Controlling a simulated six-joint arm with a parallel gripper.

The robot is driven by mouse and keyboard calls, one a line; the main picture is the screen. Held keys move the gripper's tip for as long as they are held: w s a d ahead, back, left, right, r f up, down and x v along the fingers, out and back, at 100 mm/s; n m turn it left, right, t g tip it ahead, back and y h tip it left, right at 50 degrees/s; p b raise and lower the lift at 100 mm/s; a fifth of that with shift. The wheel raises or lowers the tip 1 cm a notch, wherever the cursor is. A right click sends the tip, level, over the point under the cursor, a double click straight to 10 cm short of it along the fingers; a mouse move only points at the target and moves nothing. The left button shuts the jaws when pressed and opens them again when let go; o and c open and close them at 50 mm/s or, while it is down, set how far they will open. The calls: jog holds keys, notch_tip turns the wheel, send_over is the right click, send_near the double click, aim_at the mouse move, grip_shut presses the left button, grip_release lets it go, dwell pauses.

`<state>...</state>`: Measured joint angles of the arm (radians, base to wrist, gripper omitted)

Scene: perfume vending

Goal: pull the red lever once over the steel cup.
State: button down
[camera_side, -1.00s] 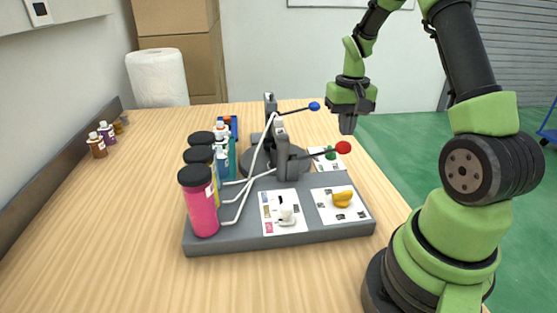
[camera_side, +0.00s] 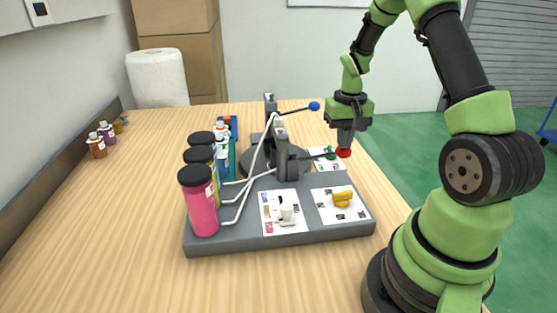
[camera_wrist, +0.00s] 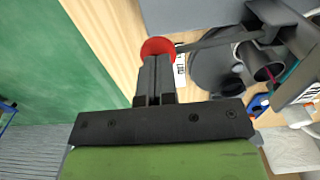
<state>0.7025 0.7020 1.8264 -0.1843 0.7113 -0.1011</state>
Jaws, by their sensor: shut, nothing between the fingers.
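The red lever's ball (camera_side: 343,153) stands at the right end of a dark rod, which slopes slightly down from the grey dispenser post (camera_side: 282,150). My gripper (camera_side: 346,145) is shut and empty, pointing down, with its tips at the top of the red ball. In the wrist view the ball (camera_wrist: 158,46) shows just past my closed fingertips (camera_wrist: 156,60), and they appear to touch it. The steel cup is not clearly made out in the side view. A grey round opening (camera_wrist: 268,70) in the wrist view may be it, but I cannot tell.
A blue-ended lever (camera_side: 314,106) stands raised behind. Pink (camera_side: 199,205) and other bottles line the left of the grey base (camera_side: 230,242). White (camera_side: 287,211) and yellow (camera_side: 342,198) pieces sit on its cards. The table's left side is mostly clear.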

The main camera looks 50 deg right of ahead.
jog(key=shift+f, duration=1.7)
jog(key=shift+r, duration=4.95)
